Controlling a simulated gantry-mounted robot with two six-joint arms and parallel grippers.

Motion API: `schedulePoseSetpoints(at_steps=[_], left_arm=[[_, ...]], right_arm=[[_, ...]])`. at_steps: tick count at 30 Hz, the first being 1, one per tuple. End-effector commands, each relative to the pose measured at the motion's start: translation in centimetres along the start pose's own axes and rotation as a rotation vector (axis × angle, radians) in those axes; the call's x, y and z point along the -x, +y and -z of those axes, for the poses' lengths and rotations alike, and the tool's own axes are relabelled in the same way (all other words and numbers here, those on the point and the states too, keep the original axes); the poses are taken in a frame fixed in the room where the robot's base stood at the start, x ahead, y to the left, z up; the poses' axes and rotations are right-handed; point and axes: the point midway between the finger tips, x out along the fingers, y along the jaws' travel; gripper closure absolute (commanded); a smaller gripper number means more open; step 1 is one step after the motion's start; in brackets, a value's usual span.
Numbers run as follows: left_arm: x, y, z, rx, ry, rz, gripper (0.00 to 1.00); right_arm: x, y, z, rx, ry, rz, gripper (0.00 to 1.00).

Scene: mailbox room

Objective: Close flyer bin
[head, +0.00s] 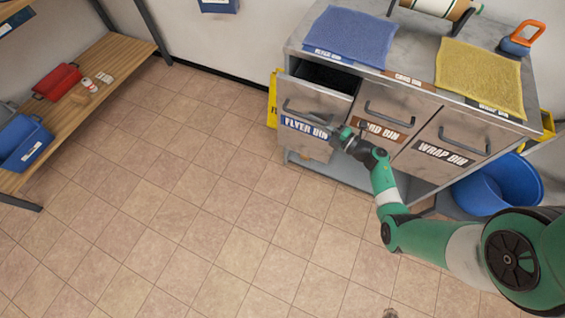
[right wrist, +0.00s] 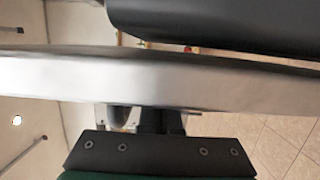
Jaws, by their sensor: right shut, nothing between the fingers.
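The flyer bin (head: 312,108) is at the left end of a grey metal cabinet in the head view. Its front stands out from the cabinet and its dark inside shows at the top, so it is open. It has a bar handle (head: 303,111) and a blue label. My right gripper (head: 338,137) is shut and empty at the lower right of the bin's front, beside the label. I cannot tell whether it touches. In the right wrist view a pale metal band (right wrist: 150,78) crosses close in front, hiding the fingertips. My left gripper is not in view.
The card bin (head: 388,115) and wrap bin (head: 452,138) beside it look shut. Blue (head: 350,36) and yellow (head: 478,75) mats lie on the cabinet top. A blue tub (head: 495,185) stands at right. A wooden bench (head: 95,75) is at left. The tiled floor between is clear.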

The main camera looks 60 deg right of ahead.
Motion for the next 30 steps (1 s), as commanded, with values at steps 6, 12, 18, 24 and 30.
schedulePoseSetpoints(at_steps=[6, 12, 18, 24, 30], left_arm=[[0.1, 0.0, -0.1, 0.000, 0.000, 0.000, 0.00], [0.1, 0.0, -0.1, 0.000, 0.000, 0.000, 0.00], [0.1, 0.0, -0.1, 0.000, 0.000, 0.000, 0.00], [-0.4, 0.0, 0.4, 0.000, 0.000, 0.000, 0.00], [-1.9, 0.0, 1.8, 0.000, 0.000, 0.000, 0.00]], right_arm=[[-0.2, 0.0, -0.9, 0.000, -0.001, 0.000, 1.00], [-0.2, 0.0, -0.9, 0.000, 0.000, 0.000, 1.00], [-0.2, 0.0, -0.9, 0.000, 0.000, 0.000, 1.00], [-0.2, 0.2, 0.2, -0.002, 0.006, 0.001, 1.00], [1.9, 0.5, 2.2, -0.003, 0.004, 0.003, 1.00]])
